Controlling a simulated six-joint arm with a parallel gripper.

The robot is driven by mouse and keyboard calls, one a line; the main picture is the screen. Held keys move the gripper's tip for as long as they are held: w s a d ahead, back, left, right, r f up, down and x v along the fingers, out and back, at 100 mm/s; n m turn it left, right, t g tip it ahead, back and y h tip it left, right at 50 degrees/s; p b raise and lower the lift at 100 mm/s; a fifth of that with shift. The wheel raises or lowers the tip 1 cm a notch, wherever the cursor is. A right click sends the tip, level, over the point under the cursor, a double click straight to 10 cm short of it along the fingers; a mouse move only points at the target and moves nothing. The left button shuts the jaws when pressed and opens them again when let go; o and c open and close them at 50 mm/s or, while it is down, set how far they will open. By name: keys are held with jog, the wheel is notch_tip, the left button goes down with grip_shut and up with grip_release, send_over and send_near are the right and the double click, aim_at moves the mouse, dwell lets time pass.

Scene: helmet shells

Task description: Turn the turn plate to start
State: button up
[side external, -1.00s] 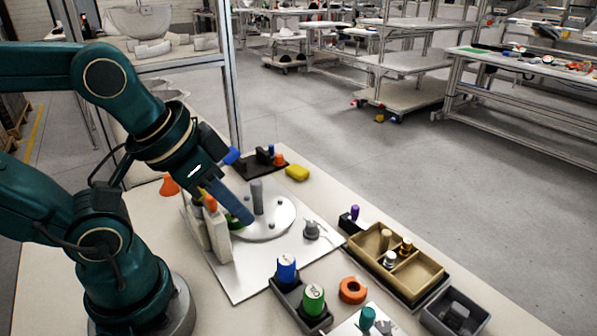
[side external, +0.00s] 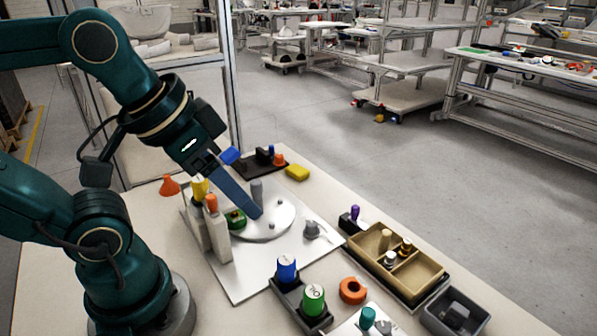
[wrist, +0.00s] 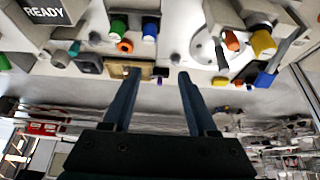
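The turn plate (side external: 284,222) is a pale round disc on a flat light base plate (side external: 240,283). A grey upright post (side external: 257,188) and small grey knobs stand on the disc. In the wrist view the disc (wrist: 203,46) shows at upper right, beyond the fingers. My gripper (side external: 257,212) has long blue fingers slanting down in front of the disc in the side view. They hide part of it, and I cannot tell whether they touch it. In the wrist view my gripper (wrist: 157,76) has its two fingers well apart, with nothing between them.
Pale blocks with an orange cap (side external: 211,203) and a yellow cap (side external: 200,188) stand left of the disc, near a green part (side external: 236,218). A divided tan tray (side external: 420,271), blue cap (side external: 286,268), green cap (side external: 313,299) and orange ring (side external: 352,290) lie to the right.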

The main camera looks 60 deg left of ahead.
notch_tip(320, 180, up, 3)
jog(key=n+g, duration=0.6)
jog(key=n, duration=0.1)
send_over(257, 195)
jog(key=a, duration=0.1)
jog(key=f, duration=1.8)
jog(key=shift+w+f, duration=0.15)
jog(key=shift+w, duration=0.1)
grip_shut()
dwell(0.4)
